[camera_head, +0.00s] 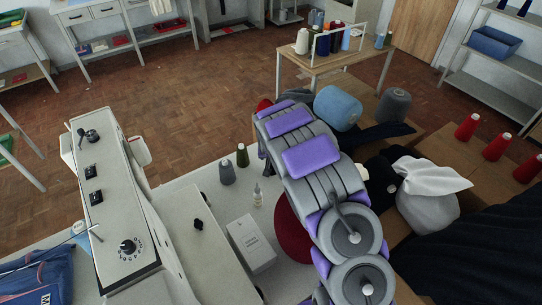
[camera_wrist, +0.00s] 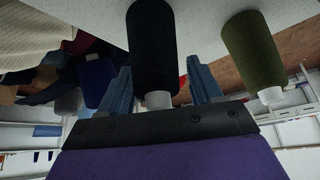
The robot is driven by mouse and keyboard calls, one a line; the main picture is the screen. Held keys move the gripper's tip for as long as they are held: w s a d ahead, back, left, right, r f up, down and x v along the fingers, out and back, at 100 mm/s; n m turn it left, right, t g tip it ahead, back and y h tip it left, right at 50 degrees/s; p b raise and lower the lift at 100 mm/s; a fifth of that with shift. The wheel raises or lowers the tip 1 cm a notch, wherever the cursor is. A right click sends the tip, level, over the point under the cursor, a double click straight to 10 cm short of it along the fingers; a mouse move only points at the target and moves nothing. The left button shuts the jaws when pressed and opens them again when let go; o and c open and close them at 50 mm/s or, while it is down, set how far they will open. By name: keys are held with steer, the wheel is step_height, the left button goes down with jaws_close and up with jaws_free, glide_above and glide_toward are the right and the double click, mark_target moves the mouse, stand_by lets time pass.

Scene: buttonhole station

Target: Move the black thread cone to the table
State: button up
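The black thread cone (camera_wrist: 153,45) fills the middle of the wrist view, which looks upside down. Its white tip (camera_wrist: 158,99) points toward my gripper's dark palm, and its wide end is at the pale tabletop. My gripper (camera_wrist: 163,82) has its two blue fingers spread on either side of the cone. A gap shows between the cone and the right finger; the left finger looks close to it, and contact cannot be told. The pale table (camera_head: 183,183) shows left of my arm.
A sewing machine (camera_head: 118,215) is at left; red cones (camera_head: 467,127) at right.

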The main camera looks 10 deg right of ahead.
steer(key=shift+o, duration=0.7)
steer(key=shift+d, duration=0.3)
steer(key=s+r+g, duration=0.1)
steer(key=s+r, duration=0.6)
steer(key=s+r+g+p, duration=0.1)
steer(key=s+r, duration=0.6)
steer(key=s, duration=0.1)
steer(key=s+d+r+g+p, duration=0.1)
steer(key=s+r, duration=0.6)
steer(key=shift+s+d+r, duration=0.1)
steer(key=shift+s+r, duration=0.2)
steer(key=shift+s, duration=0.05)
steer(key=s+r+n+g, duration=0.1)
steer(key=s+r+g, duration=0.1)
steer(key=s, duration=1.3)
steer(key=s+a+r+n+g+y, duration=0.1)
steer(key=s+r, duration=0.3)
steer(key=s, duration=1.2)
steer(key=shift+a+g, duration=0.15)
steer(key=shift+g, duration=0.65)
